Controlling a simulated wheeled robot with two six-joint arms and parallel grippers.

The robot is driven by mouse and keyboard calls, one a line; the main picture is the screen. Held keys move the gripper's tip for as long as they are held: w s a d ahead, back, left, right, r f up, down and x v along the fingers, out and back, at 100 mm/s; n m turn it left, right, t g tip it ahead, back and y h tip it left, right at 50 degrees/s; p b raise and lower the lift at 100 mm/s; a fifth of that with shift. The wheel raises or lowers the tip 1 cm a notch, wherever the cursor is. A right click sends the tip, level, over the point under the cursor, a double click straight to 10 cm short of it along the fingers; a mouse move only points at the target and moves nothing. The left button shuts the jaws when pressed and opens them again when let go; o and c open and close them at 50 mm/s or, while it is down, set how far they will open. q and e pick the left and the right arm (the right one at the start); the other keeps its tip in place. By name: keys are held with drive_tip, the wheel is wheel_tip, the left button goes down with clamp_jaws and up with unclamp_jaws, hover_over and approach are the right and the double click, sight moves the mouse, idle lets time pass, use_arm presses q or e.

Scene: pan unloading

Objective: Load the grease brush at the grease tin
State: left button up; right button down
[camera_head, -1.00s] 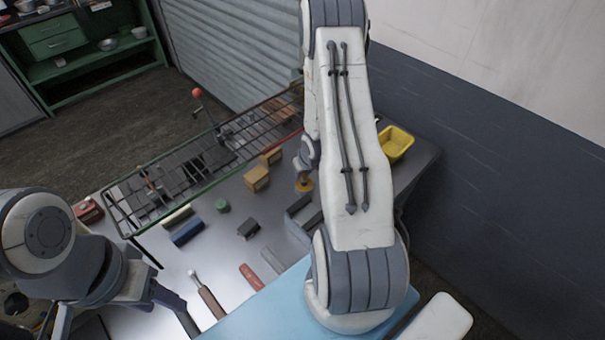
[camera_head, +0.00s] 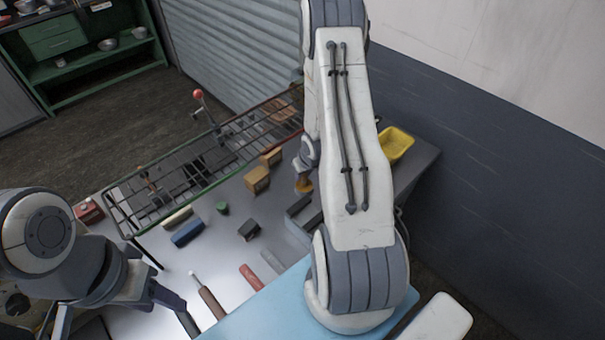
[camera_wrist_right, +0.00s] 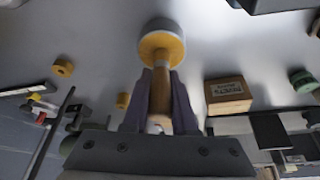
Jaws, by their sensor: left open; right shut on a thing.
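My right gripper (camera_wrist_right: 158,98) is shut on the light wooden handle (camera_wrist_right: 160,88) of the grease brush in the right wrist view. The handle's far end meets a round yellow-orange face with a grey side (camera_wrist_right: 161,44). I cannot tell whether this is the grease tin or the brush's own head. In the head view a small orange-brown round thing (camera_head: 304,186) shows just below my right gripper (camera_head: 305,172), beside the arm that hides much of this area. My left gripper (camera_head: 125,318) is open and empty at the lower left.
A wire rack (camera_head: 160,213) stretches across the table's far side. Tan boxes (camera_head: 257,179), a blue block (camera_head: 187,233), a dark block (camera_head: 249,230), a red block (camera_head: 251,276) and a brown-handled tool (camera_head: 211,302) lie nearer. A yellow tray (camera_head: 397,144) sits right of my right arm.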

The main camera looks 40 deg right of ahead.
drive_tip(key=shift+r+p, duration=2.75)
drive_tip(key=shift+r, duration=0.65)
drive_tip(key=shift+f, duration=0.1)
